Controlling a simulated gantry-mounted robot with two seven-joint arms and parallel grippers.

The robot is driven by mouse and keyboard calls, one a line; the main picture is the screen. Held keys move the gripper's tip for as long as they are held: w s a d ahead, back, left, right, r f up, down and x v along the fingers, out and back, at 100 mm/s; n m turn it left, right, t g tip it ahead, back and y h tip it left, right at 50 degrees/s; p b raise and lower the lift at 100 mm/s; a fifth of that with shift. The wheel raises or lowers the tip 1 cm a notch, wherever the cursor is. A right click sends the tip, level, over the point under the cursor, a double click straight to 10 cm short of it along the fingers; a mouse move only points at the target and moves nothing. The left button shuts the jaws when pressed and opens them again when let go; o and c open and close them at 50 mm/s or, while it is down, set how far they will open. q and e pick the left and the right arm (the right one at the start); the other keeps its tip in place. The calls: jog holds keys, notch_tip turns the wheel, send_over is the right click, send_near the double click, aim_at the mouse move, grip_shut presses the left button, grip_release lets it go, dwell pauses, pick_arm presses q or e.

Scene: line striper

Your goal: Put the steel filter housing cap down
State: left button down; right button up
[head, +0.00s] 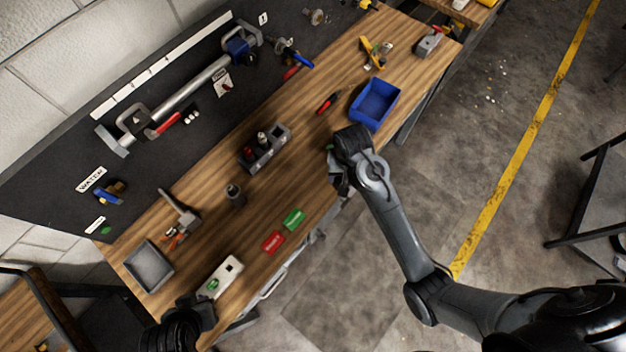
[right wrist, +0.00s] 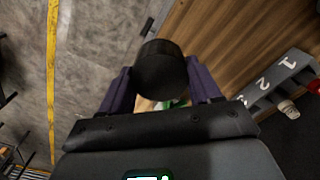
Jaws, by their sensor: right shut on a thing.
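The steel filter housing cap shows in the right wrist view as a dark round cylinder (right wrist: 160,68). My right gripper (right wrist: 160,88) is shut on it, one finger on each side. In the head view my right gripper (head: 338,182) is over the front edge of the wooden bench (head: 325,205); the cap is mostly hidden there by the gripper. I cannot tell its height above the bench. My left gripper (head: 192,318) is at the bottom left, by the bench's near corner; its fingers are not clear.
A numbered block (head: 265,150) with items in it stands left of my right gripper. A blue bin (head: 375,103) is just beyond it. Bare wood lies between.

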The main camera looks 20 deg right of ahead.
jog(key=w+a+f, duration=0.2)
jog(key=w, duration=0.1)
jog(key=w+a+f, duration=0.2)
jog(key=f, duration=0.1)
jog(key=w+a+f, duration=0.2)
jog(key=w+a, duration=0.1)
jog(key=shift+w+f, duration=0.15)
jog(key=shift+w, duration=0.2)
jog(key=shift+f, duration=2.05)
jog(key=shift+f, duration=0.1)
jog(key=o, duration=1.3)
jog(key=shift+c, duration=0.2)
